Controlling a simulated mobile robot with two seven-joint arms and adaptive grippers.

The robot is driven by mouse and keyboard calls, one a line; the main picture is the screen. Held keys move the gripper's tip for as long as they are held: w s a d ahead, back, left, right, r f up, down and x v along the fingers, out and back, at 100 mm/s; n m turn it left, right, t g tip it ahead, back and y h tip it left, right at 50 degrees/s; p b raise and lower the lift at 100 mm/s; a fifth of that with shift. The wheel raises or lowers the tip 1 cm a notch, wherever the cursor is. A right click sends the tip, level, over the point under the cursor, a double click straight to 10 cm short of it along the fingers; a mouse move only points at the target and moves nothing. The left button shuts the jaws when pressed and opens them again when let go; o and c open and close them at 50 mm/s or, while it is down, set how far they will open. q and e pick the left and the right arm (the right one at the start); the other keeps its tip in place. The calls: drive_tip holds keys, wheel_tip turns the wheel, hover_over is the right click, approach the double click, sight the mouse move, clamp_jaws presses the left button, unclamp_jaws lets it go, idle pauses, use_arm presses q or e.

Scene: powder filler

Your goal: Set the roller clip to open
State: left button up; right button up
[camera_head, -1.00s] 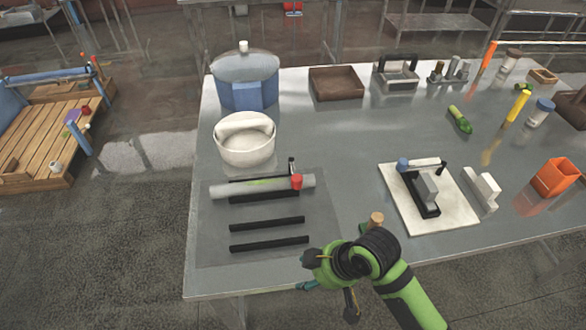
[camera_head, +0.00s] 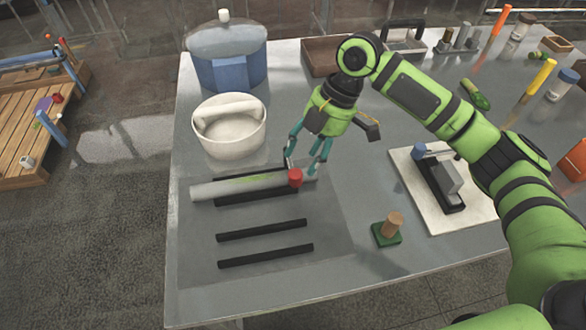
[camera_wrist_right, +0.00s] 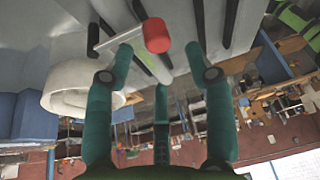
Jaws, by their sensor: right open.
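The roller clip is a long grey cylinder (camera_head: 235,186) on a black base (camera_head: 255,197) at the left of the metal table. A red knob (camera_head: 295,177) sits at its right end on a lever; the knob also shows in the right wrist view (camera_wrist_right: 156,35), on a pale rod. My right gripper (camera_head: 303,167) points down at this end with its teal fingers open. In the right wrist view its fingertips (camera_wrist_right: 160,48) are spread on either side of the knob, apart from it. Part of the lever is hidden behind a finger. My left gripper is not in view.
A white bowl (camera_head: 247,143) with a white roll stands just behind the cylinder, close to my right gripper. Two black bars (camera_head: 262,230) lie in front. A stamp-like wooden piece on a green base (camera_head: 388,232) and a white board (camera_head: 466,222) are to the right.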

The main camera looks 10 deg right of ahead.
sight(297, 172)
drive_tip(key=shift+w+f, duration=0.15)
drive_tip(key=shift+f, duration=0.1)
drive_tip(key=p+x, duration=0.2)
drive_tip(key=x, duration=0.3)
drive_tip(key=shift+r, duration=0.1)
drive_tip(key=shift+a+f, duration=0.25)
drive_tip(key=shift+f, duration=0.4)
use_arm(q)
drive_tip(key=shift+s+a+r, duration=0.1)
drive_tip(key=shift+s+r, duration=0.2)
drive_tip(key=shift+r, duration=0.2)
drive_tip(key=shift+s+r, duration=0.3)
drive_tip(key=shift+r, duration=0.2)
use_arm(e)
clamp_jaws()
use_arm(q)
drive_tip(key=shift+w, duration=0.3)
